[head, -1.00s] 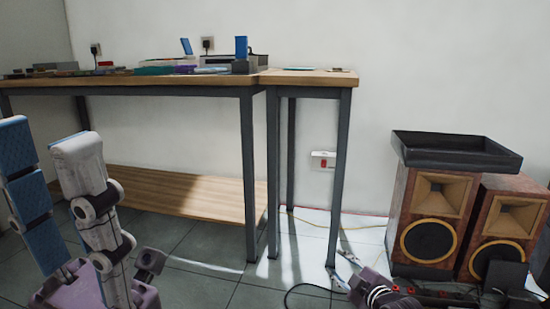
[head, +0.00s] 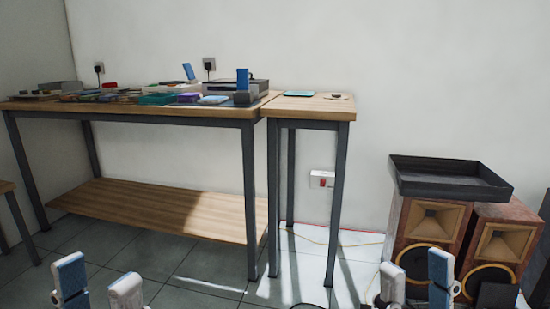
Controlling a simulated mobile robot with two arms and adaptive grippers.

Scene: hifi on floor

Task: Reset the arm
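My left gripper (head: 98,287) shows only its fingertips at the bottom left of the head view. One finger shows a blue pad and the other a white back, with a clear gap between them. My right gripper (head: 416,283) stands at the bottom right, in front of the speakers. Its two fingertips are also apart, with nothing seen between them. The palms and the rest of both arms are below the picture edge.
A long wooden table (head: 150,112) with assorted items and a lower shelf (head: 150,205) stands ahead. A narrow table (head: 310,105) adjoins it. Tiled floor (head: 215,270) is open between.

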